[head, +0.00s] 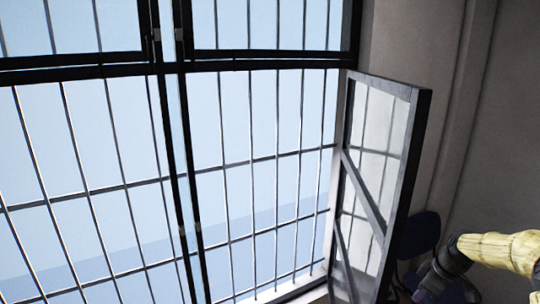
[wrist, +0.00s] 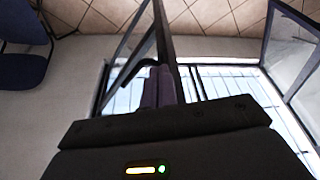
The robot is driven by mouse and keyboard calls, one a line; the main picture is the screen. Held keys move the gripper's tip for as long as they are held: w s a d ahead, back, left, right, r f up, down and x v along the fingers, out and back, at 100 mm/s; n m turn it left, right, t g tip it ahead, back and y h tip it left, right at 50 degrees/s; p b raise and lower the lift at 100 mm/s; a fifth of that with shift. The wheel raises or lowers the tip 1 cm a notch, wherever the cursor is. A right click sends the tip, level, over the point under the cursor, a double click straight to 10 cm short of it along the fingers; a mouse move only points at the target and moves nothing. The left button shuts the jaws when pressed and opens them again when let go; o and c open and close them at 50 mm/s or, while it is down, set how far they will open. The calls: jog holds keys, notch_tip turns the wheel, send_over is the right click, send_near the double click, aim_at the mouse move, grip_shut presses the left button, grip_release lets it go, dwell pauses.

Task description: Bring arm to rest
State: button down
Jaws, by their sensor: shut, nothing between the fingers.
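My arm (head: 505,250) enters the head view at the lower right corner, with a yellow link and a dark joint at its end. My gripper (wrist: 160,84) shows in the middle of the wrist view, with its dark fingers together and nothing held between them. The gripper is in the air, and no surface or object is seen touching it. I cannot make out its fingers in the head view.
A barred window (head: 235,180) fills much of the head view. Its dark-framed pane (head: 385,150) stands open near my arm. A blue chair (head: 420,233) is behind the arm and shows in the wrist view (wrist: 22,70). Tiled floor (wrist: 200,14) shows at the top there.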

jog(key=s+a+f+m+h+b, duration=0.1)
jog(key=s+a+f+b, duration=0.15)
jog(key=a, duration=0.35)
jog(key=s+a+f+m+g+b, duration=0.1)
jog(key=a+f+b, duration=0.15)
jog(key=a, duration=0.35)
jog(key=s+a+f+m+h+b, duration=0.1)
jog(key=s+a+f+b, duration=0.1)
jog(key=a+b, duration=0.3)
jog(key=s+a+f+m+b, duration=0.3)
jog(key=s+a, duration=0.2)
jog(key=s, duration=0.2)
jog(key=s+a+f+m+t+b, duration=0.1)
jog(key=s+a+f+m+b, duration=0.1)
jog(key=s, duration=0.5)
jog(key=a+f+b, duration=0.1)
jog(key=a, duration=0.1)
jog(key=shift+a+m+b, duration=0.35)
jog(key=shift+m+b, duration=0.05)
jog(key=shift+w+f, duration=0.1)
